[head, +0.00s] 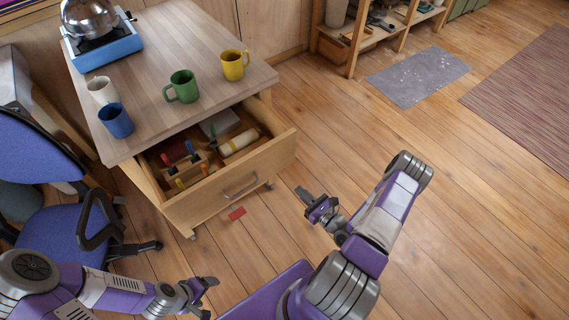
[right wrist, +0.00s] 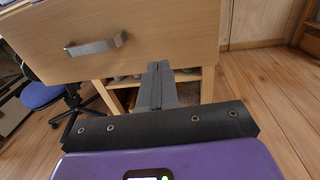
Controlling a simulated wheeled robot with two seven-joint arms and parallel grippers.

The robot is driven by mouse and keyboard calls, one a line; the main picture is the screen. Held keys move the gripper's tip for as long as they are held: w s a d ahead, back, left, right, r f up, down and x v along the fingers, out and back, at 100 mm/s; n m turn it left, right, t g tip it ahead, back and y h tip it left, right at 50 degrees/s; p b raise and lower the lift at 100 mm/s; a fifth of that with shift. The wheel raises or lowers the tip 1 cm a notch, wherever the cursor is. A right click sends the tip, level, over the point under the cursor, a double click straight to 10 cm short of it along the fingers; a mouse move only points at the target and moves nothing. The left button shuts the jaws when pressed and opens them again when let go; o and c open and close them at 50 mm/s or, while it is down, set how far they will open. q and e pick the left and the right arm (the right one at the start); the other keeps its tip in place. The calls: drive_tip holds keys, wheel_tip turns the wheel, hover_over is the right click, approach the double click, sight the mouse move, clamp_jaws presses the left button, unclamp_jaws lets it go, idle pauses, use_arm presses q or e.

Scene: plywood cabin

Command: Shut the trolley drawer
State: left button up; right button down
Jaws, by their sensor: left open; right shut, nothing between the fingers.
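The trolley drawer (head: 232,184) is pulled out from under the wooden trolley top (head: 190,50), with its contents showing. Its metal handle (head: 240,187) is on the front panel. In the right wrist view the drawer front (right wrist: 150,30) fills the upper part, with the handle (right wrist: 95,45) left of centre. My right gripper (head: 304,196) is shut and empty, to the right of the drawer front and apart from it in the head view. Its closed fingers (right wrist: 158,75) point toward the lower part of the front in the wrist view. My left gripper (head: 212,297) is open and empty, low in front of the trolley.
Several mugs, including a green mug (head: 182,86), and a blue stove (head: 103,44) stand on the trolley top. A blue office chair (head: 45,190) is at left. A red piece (head: 237,213) lies on the floor below the drawer.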

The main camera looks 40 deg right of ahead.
drive_tip(key=d+h, duration=0.1)
drive_tip(key=d, duration=0.1)
drive_tip(key=b, duration=0.2)
approach(279, 159)
drive_tip(key=shift+m+h, duration=0.3)
drive_tip(key=shift+m, duration=0.1)
drive_tip(key=w, duration=0.7)
drive_tip(key=shift+a+f, duration=0.1)
drive_tip(key=shift+a, duration=0.2)
